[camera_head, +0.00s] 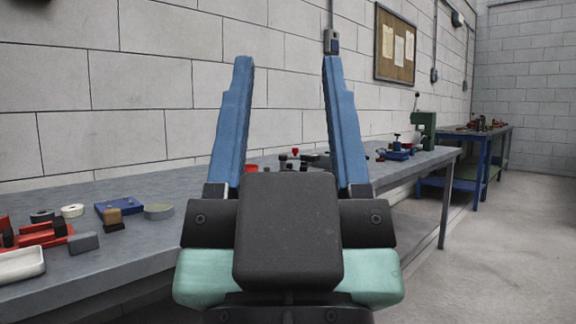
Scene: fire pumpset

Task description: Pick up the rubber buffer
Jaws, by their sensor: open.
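My gripper (288,62) is open and empty in the middle of the head view. Its two long blue fingers point up, wide apart, with the wall seen between them. I cannot tell for certain which thing is the rubber buffer. Small parts lie on the grey workbench (140,262) at the left: a dark ring (42,215), a pale ring (72,210), a grey-green round disc (158,211) and a grey block (83,242). My gripper is to the right of these parts, apart from them. My gripper hides part of the bench behind it.
A red fixture (40,235), a white tray (20,264), a blue block (118,206) and a brown block (113,216) crowd the bench's left end. A green press (425,130) stands farther right. A second blue-legged bench (485,140) is beyond. The floor at right is clear.

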